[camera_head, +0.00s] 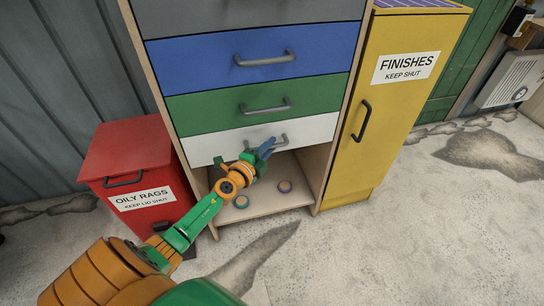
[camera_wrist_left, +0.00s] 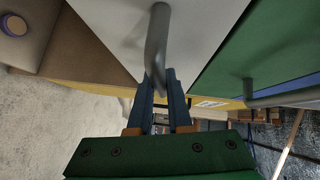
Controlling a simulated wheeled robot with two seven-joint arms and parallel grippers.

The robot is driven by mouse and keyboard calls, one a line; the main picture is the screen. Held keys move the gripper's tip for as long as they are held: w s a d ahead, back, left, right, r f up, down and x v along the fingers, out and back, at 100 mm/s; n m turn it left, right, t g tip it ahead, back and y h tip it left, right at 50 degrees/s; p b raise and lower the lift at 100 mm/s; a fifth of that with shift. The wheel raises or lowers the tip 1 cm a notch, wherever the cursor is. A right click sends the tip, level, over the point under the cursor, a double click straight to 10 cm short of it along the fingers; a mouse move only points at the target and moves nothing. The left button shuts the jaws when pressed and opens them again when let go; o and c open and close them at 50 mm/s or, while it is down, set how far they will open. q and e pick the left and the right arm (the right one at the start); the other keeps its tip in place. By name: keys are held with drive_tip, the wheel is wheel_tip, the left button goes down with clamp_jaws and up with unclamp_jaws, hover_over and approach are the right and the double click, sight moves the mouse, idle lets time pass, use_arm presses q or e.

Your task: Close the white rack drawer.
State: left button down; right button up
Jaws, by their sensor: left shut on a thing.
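The white drawer (camera_head: 312,130) is the lowest drawer front of the rack, just under the green drawer (camera_head: 190,112). Its front looks nearly level with the drawers above, and I cannot tell whether a small gap remains. Its grey bar handle (camera_head: 284,138) is partly hidden by my left gripper (camera_head: 267,148). In the left wrist view, the handle (camera_wrist_left: 158,35) runs down between the blue fingers of my left gripper (camera_wrist_left: 161,88), which is shut on it. The white drawer front (camera_wrist_left: 205,25) fills the upper middle there. My right gripper is in neither view.
An open shelf under the drawer holds two tape rolls (camera_head: 241,201) (camera_head: 285,186). A red oily rags bin (camera_head: 120,158) stands to the left. A yellow finishes cabinet (camera_head: 385,110) stands close on the right. The floor (camera_head: 420,240) at the front right is clear.

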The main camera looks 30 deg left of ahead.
use_arm(q)
drive_tip(key=shift+a+r, duration=0.15)
drive_tip(key=c, duration=0.9)
unclamp_jaws()
drive_tip(key=shift+w, duration=0.15)
drive_tip(key=shift+o, duration=0.2)
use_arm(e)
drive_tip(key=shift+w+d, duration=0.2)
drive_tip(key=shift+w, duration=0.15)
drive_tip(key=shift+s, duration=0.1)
use_arm(q)
drive_tip(key=shift+s, duration=0.3)
drive_tip(key=s+p, duration=0.1)
drive_tip(key=s, duration=0.5)
drive_tip(key=shift+s+d+r, duration=0.2)
drive_tip(key=shift+s+r, duration=0.05)
drive_tip(key=shift+r, duration=0.1)
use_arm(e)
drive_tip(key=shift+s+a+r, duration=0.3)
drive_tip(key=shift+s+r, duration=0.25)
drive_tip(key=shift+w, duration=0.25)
